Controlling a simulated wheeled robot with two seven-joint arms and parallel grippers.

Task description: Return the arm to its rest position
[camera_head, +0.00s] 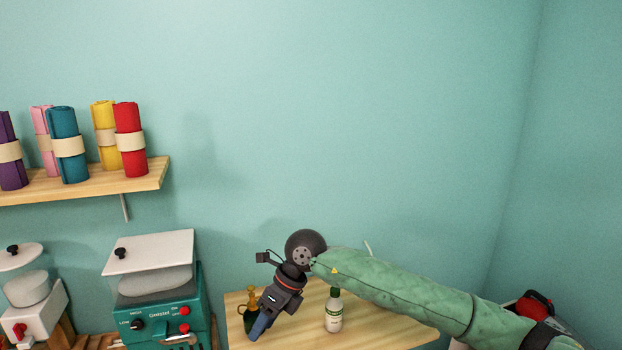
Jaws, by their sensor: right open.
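My right arm, in a green quilted sleeve, reaches in from the lower right of the head view. Its dark right gripper (258,326) points down and to the left over a small wooden table (390,332). The fingers are seen from the side, low in the picture, and nothing shows held between them. An amber bottle (250,300) stands just behind and left of the gripper, partly hidden by it. A white bottle with a green cap (334,312) stands upright on the table, right of the gripper and below the forearm. My left gripper is not in view.
A wooden shelf (120,182) on the left wall holds several rolled fabrics. Below it stand a teal machine with a white lid (158,310) and a smaller white machine (34,312). A red and black object (535,305) is at the lower right. The wall above my arm is clear.

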